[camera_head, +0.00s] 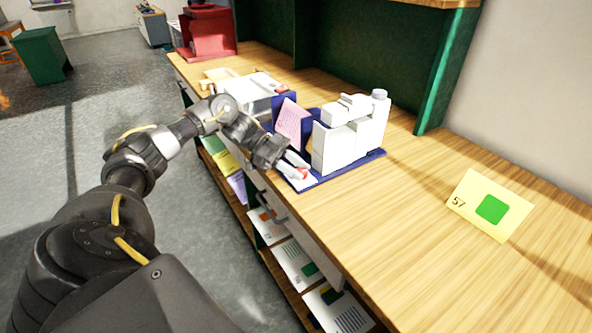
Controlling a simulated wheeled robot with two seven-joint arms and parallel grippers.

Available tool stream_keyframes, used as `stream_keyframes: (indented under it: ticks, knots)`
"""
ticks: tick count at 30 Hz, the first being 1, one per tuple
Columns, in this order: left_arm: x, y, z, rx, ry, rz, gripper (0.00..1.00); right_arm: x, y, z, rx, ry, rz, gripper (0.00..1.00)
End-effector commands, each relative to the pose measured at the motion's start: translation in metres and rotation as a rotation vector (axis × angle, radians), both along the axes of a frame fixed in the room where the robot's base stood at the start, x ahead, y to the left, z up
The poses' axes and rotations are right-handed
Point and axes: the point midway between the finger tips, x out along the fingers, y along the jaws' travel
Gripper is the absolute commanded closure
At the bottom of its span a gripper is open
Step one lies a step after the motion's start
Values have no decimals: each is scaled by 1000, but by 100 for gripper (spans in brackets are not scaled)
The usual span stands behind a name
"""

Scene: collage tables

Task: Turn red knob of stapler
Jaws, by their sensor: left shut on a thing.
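The stapler (345,138) is a white block-shaped machine on a dark blue base on the wooden table. Its red knob (303,173) is small and low at the machine's front left, mostly hidden by my gripper's fingers. My left gripper (300,174) reaches in from the left, its pale fingers shut on the red knob. My right gripper does not show.
The wooden table (375,242) has free room to the right, around a yellow card (490,205) marked 57 with a green square. Another white machine (245,92) and a red machine (207,35) stand farther back. A green upright panel (446,70) rises behind. Shelves with papers lie below the front edge.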

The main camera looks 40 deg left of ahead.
Motion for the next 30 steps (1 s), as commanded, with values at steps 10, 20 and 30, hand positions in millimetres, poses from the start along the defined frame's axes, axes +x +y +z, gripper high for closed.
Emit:
stream_keyframes:
  ticks: [10, 20, 30]
  knots:
    - [0, 0, -1, 0, 0, 0, 60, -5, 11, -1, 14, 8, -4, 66]
    - [0, 0, 0, 0, 0, 0, 49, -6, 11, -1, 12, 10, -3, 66]
    - [-7, 37, 14, 3, -3, 5, 49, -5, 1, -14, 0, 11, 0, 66]
